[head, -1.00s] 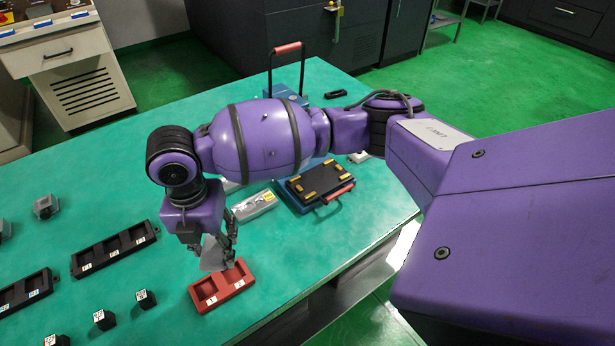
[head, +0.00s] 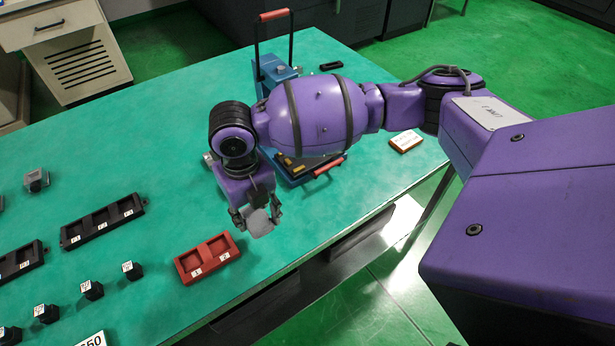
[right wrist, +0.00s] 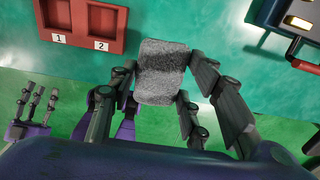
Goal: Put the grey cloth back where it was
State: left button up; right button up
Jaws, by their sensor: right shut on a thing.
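The grey cloth (head: 260,223) hangs from my right gripper (head: 257,212) in the head view, above the table's front edge. In the right wrist view the cloth (right wrist: 162,72) is a fuzzy grey rectangle between the fingers of the gripper (right wrist: 165,88), which is shut on it. The cloth is to the right of the red two-slot tray (head: 207,258) and apart from it. The red tray also shows at the top left of the right wrist view (right wrist: 84,42); its slots, marked 1 and 2, look empty. My left gripper is not in the head view.
Black trays (head: 102,222) and several small black blocks (head: 92,290) stand left on the green table (head: 150,170). A white-topped box (head: 405,141) lies at right.

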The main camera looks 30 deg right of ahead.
aim_at(258, 211)
jog(key=w+f, duration=0.1)
jog(key=w+d+f, duration=0.1)
jog(key=f, duration=0.2)
jog(key=shift+w+d+f, duration=0.1)
jog(key=shift+w+d, duration=0.25)
jog(key=shift+w, duration=0.05)
jog(key=shift+w+d+f, duration=0.1)
jog(key=shift+w+f, duration=0.1)
jog(key=shift+f, duration=1.45)
jog(key=shift+f, duration=0.1)
jog(key=o, duration=1.1)
notch_tip(258, 211, up, 12)
jog(key=shift+r, duration=0.15)
